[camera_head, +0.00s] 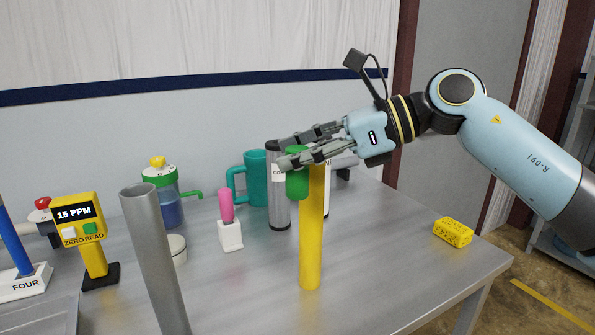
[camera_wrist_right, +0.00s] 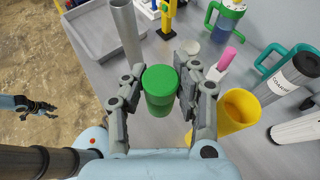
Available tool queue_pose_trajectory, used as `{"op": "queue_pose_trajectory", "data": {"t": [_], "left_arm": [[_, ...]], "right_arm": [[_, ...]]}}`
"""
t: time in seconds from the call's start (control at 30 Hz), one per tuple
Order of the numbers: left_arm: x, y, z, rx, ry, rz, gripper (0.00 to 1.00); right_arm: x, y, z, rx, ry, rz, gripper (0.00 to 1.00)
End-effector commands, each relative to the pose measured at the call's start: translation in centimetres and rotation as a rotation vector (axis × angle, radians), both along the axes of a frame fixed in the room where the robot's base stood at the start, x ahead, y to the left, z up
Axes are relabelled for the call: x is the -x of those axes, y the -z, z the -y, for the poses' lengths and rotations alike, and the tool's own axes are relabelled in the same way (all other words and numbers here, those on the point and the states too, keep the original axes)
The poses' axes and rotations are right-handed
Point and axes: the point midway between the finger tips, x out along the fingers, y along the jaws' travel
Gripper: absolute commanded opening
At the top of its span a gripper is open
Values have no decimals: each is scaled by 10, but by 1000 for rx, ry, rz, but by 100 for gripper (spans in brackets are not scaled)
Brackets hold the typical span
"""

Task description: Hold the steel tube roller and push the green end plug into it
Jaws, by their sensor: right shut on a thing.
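The steel tube roller (camera_head: 153,250) is a grey hollow tube with an open top. It stands near the front left of the table in the head view and at the top in the wrist view (camera_wrist_right: 125,30). My right gripper (camera_head: 290,153) is shut on the green end plug (camera_head: 297,186), above the table and to the right of the steel tube. In the wrist view the plug (camera_wrist_right: 160,90) sits between the two fingers, apart from the tube. My left gripper (camera_wrist_right: 35,106) shows small at the left of the wrist view, away from the tube; its jaws are unclear.
A tall yellow tube (camera_head: 312,245) stands close behind the plug. A yellow meter (camera_head: 85,225) is at left, a yellow sponge (camera_head: 453,232) at right.

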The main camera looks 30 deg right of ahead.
Motion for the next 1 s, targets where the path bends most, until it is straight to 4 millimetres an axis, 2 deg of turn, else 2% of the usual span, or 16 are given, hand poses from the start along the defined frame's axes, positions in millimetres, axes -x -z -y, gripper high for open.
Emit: {"op": "queue_pose_trajectory", "data": {"t": [0.03,0.1,0.17,0.3,0.4,0.5,0.6,0.8,1.0], "left_arm": [[0,0,0,0,0,0,40],[0,0,0,0,0,0,40],[0,0,0,0,0,0,40],[0,0,0,0,0,0,40],[0,0,0,0,0,0,40],[0,0,0,0,0,0,40],[0,0,0,0,0,0,40],[0,0,0,0,0,0,40],[0,0,0,0,0,0,40]], "right_arm": [[-20,-7,-6,-13,-23,8,0],[-42,-12,-19,-12,-83,12,0],[-58,-20,-36,-9,-152,15,0],[-79,-50,-92,0,-372,22,0],[-80,-77,-134,6,-547,26,0],[-73,-99,-168,10,-701,27,0],[-64,-117,-192,13,-817,29,0],[-53,-132,-212,14,-931,28,0],[-52,-121,-213,14,-939,27,0]]}}
